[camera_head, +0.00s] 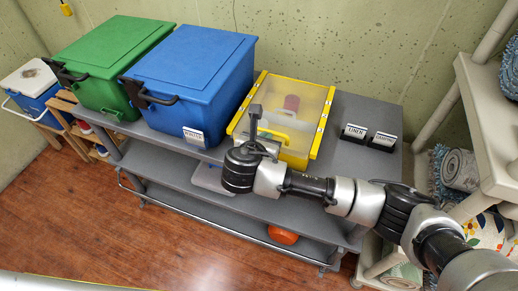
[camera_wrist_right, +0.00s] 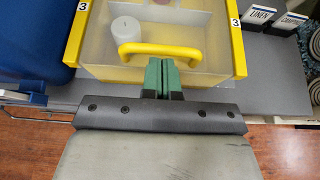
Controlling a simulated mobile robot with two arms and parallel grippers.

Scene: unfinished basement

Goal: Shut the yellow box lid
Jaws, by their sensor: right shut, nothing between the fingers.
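The yellow box (camera_head: 322,137) is a clear bin with yellow edges on the grey cart's top. Pale and reddish contents show through it; I cannot tell how far its lid is open. In the right wrist view, its yellow handle (camera_wrist_right: 205,53) and a white candle-like cylinder (camera_wrist_right: 126,30) show. My right gripper (camera_head: 255,108) is at the box's front; its green fingertips (camera_wrist_right: 163,68) are shut and empty, close to the handle. I cannot tell whether they touch it. My left gripper is out of view.
A blue lidded bin (camera_head: 200,62) stands close on the box's left, with a green bin (camera_head: 110,55) beyond. Two label holders (camera_head: 368,135) stand on the grey cart (camera_head: 350,108) at right. A beige shelf (camera_head: 490,125) is farther right.

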